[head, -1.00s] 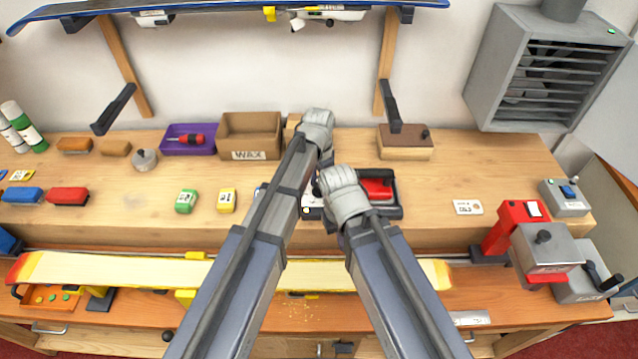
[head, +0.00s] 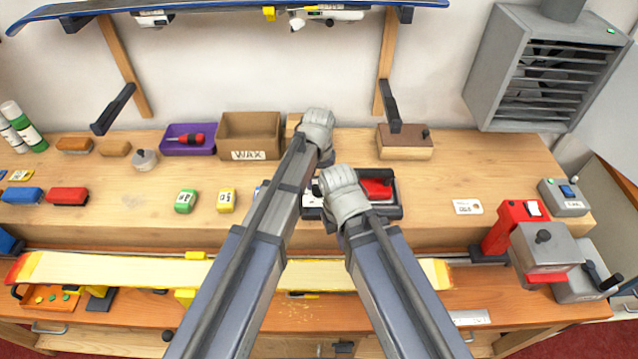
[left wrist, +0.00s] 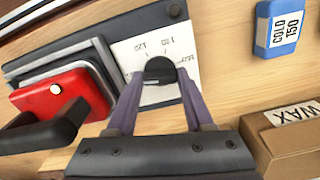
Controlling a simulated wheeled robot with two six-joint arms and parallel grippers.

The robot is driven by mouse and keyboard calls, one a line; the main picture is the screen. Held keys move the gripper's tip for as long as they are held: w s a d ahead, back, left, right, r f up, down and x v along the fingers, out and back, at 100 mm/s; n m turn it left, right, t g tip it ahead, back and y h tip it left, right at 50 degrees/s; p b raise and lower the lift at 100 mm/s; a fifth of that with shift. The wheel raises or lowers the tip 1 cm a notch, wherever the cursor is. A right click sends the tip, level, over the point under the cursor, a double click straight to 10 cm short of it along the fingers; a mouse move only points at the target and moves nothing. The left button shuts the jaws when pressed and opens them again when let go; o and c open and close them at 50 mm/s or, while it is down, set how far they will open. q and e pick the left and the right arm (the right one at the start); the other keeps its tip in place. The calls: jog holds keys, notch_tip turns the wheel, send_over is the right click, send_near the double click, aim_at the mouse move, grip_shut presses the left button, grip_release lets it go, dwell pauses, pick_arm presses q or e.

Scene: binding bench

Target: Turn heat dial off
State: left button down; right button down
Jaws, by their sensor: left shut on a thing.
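The heat dial (left wrist: 160,68) is a black round knob on a white panel (left wrist: 128,56) with printed numbers, seen in the left wrist view. My left gripper (left wrist: 160,79) has its two purple fingers on either side of the dial and is shut on it. In the head view my left arm reaches forward and mostly hides the dial; part of the white panel (head: 312,202) shows between the arms. The red iron (head: 377,189) rests in its dark holder just right of the panel; it also shows in the left wrist view (left wrist: 62,92). My right gripper's fingers are hidden in the head view.
A cardboard WAX box (head: 250,137) stands behind and left of the panel. A blue wax block (left wrist: 280,25) lies near the panel. Green (head: 185,201) and yellow (head: 227,201) blocks stand farther left. A ski (head: 120,271) lies along the front. Bench right of the iron is mostly clear.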

aim_at(319, 186)
dwell(0.4)
pick_arm(q)
jog(key=shift+c, duration=1.4)
grip_release()
notch_tip(319, 186, up, 8)
jog(key=p, duration=0.8)
jog(key=shift+f, duration=0.1)
jog(key=shift+s, duration=0.1)
